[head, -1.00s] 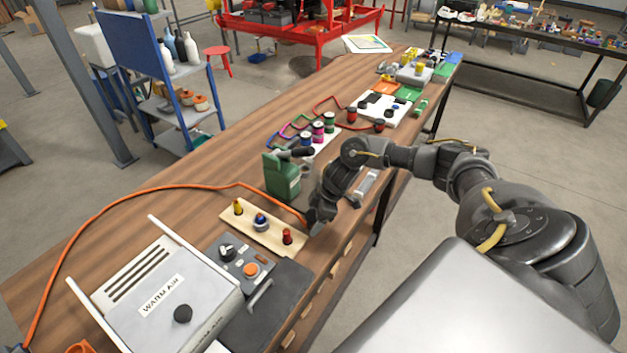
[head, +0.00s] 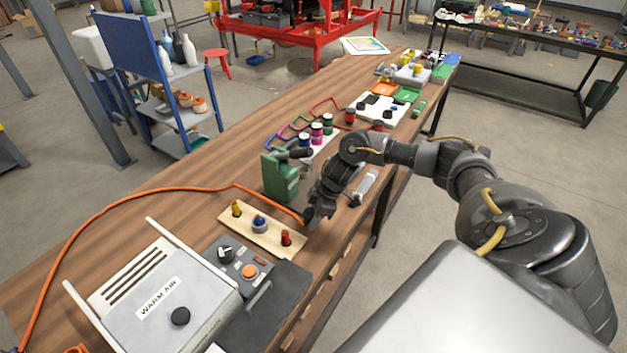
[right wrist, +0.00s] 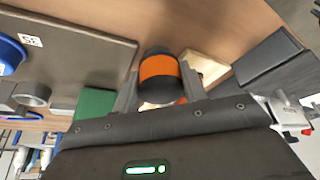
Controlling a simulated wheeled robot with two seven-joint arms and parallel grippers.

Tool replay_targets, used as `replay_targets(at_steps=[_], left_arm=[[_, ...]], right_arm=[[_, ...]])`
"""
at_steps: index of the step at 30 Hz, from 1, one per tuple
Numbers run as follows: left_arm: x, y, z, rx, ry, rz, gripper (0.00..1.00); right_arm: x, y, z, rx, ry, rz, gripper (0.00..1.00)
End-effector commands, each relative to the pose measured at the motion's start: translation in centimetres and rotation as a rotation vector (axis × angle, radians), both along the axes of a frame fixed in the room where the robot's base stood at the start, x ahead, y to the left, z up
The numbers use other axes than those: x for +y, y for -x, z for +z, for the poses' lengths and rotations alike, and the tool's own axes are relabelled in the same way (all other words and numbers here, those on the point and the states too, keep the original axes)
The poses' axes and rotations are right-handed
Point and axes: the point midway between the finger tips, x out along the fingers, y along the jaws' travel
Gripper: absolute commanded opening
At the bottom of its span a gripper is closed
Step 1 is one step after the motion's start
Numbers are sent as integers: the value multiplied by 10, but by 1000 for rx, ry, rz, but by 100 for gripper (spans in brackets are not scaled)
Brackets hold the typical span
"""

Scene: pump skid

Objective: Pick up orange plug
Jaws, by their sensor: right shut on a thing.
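The orange plug (right wrist: 158,67), an orange band between black ends, sits between the two fingers of my right gripper (right wrist: 155,95) in the right wrist view. The gripper is shut on it. In the head view my right gripper (head: 308,220) is low over the bench, beside the right end of a wooden strip. The plug is hidden there by the gripper. An orange cable (head: 150,190) runs from the bench's left side to the gripper. My left gripper is not in view.
The wooden strip (head: 268,240) carries yellow, blue and red connectors close to the gripper. A green block-like tool (head: 281,177) stands just behind. The warm air unit (head: 160,295) and a control box (head: 238,266) are nearer. Bare bench top (head: 190,215) lies to the left.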

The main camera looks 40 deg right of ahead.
Motion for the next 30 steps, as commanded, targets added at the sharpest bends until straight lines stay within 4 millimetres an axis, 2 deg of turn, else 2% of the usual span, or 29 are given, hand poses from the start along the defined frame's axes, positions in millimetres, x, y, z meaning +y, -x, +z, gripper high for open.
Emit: replay_targets(at_steps=[3, 12, 21, 30], left_arm=[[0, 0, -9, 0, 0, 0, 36], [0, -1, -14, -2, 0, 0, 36], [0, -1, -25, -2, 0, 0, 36], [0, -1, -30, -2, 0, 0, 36]], right_arm=[[-1, 2, 18, -4, 1, 2, 15], [3, 51, 75, -3, 4, 3, 15], [7, 107, 99, -1, 3, 2, 15], [10, 136, 112, 0, 0, 1, 15]])
